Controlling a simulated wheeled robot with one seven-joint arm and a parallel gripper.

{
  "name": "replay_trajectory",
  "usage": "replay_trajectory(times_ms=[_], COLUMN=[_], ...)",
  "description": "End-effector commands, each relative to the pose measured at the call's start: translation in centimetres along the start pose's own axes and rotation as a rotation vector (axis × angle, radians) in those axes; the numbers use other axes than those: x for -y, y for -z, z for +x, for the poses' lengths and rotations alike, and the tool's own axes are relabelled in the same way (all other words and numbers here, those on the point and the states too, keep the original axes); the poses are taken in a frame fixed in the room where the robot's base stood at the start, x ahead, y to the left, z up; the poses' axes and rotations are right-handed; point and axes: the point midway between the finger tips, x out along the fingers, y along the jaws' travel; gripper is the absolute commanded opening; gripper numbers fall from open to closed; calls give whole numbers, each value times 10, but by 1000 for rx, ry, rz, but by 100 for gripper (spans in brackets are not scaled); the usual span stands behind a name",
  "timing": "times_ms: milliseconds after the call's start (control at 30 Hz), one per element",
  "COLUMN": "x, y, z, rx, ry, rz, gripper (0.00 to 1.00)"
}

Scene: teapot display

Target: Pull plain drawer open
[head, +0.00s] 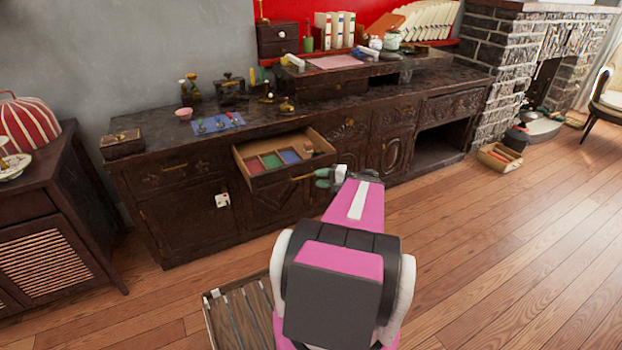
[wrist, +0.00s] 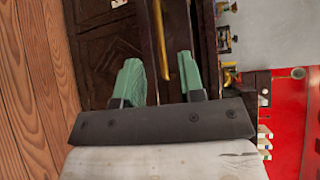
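The plain drawer (head: 262,182) is pulled out of the dark carved sideboard in the head view. Inside it are red, green and blue sections. A thin gold bar handle (head: 303,177) shows at its front, left of my gripper (head: 322,178). In the wrist view, my gripper (wrist: 159,64) has its two green fingers apart. The gold handle (wrist: 162,50) runs lengthwise in the gap between them and looks clear of both fingers. A dark wood front (wrist: 110,45) lies beyond the fingers. How deep the handle sits between the fingers is hard to tell.
The sideboard top (head: 340,106) carries small vessels and a blue mat (head: 217,123). A wooden crate (head: 500,156) stands on the floor by the brick fireplace. A slatted wooden box (head: 238,312) lies on the floor beside my arm. The floor at right is largely clear.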

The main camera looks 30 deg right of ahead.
Motion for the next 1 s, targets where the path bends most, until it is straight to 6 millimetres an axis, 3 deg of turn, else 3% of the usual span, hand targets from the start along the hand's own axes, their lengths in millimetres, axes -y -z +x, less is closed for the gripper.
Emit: replay_trajectory(times_ms=[100,300,1000], x=[0,0,0], y=[0,0,0], z=[-16,-29,-32], rx=[-2,-1,0], ry=[1,0,0], rz=[0,0,0], gripper=[36,36,36])
